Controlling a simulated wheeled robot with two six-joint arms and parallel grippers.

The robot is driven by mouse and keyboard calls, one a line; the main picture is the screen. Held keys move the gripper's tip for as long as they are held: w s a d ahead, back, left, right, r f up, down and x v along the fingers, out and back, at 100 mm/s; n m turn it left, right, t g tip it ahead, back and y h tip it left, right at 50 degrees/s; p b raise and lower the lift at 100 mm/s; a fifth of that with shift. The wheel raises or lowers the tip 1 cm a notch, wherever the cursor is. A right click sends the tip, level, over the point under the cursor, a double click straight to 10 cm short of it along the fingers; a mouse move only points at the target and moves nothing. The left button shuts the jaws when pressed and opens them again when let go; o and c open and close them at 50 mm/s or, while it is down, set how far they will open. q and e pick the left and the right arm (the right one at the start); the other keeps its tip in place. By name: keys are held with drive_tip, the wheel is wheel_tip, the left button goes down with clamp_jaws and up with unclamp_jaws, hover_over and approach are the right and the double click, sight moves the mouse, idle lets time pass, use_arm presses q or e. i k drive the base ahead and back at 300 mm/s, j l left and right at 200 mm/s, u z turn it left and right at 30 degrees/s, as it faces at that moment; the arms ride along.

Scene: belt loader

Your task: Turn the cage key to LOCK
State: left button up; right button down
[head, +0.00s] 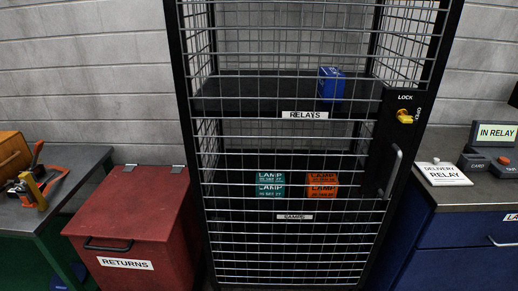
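The cage (285,146) stands in the middle of the head view, a black frame with a wire-mesh door that looks shut. The yellow cage key (405,116) sits at the upper right of the door, on a black lock plate. The word LOCK (405,97) is printed above the key, and a second label, which looks like OPEN, runs sideways to its right. The key points roughly sideways, toward that second label. A grey door handle (391,171) is below the key. Neither of my grippers shows.
A red RETURNS bin (135,225) stands left.

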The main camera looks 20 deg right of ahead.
sight(404, 119)
drive_tip(key=z, duration=1.5)
